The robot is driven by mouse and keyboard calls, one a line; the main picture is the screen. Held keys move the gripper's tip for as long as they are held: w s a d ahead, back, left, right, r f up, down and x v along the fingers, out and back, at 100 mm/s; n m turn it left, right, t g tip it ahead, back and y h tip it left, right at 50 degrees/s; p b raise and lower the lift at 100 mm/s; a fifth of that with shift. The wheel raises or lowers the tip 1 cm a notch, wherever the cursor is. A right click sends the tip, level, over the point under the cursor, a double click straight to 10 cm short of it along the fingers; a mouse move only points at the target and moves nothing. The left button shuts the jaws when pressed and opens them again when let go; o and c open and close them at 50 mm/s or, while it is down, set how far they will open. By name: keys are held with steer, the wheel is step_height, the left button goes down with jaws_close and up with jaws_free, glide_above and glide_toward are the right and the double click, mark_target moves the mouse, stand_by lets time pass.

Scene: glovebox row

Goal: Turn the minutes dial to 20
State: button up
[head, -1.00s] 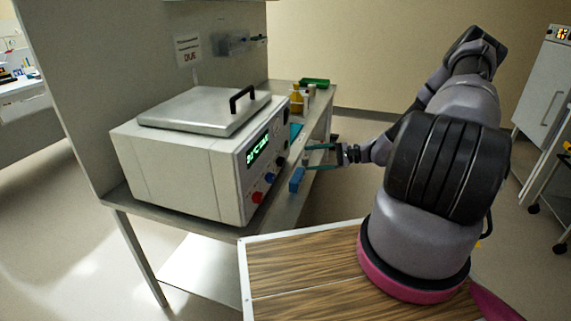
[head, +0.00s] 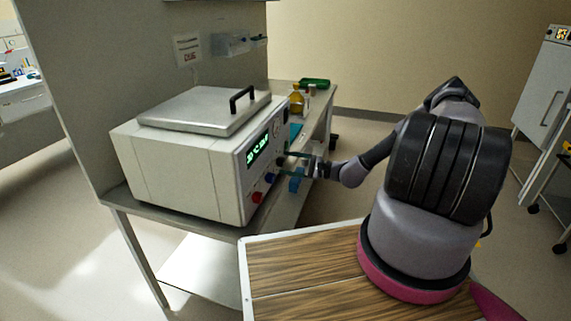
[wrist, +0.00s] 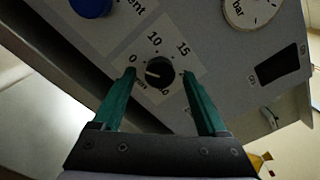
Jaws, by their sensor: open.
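The minutes dial (wrist: 159,73) is a small black knob with a pale pointer mark, on a white label on the machine's front panel. In the wrist view its pointer appears to lie toward the left, near the 0; 10 and 15 are printed above and the lower right number is partly hidden. My gripper (wrist: 159,76) is open, with one green finger on each side of the dial and gaps visible between. In the head view my gripper (head: 284,160) is at the panel of the white machine (head: 190,165), and the dial is too small to make out.
A blue knob (wrist: 90,5) and a round Bar gauge (wrist: 250,10) flank the dial. A black switch (wrist: 282,63) is to its right. A red knob (head: 257,197) sits low on the panel. Bottles (head: 297,101) and a green tray (head: 315,82) stand behind on the bench.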

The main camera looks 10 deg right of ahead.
steer(key=shift+w+a, duration=0.35)
steer(key=shift+a, duration=0.25)
jaws_close()
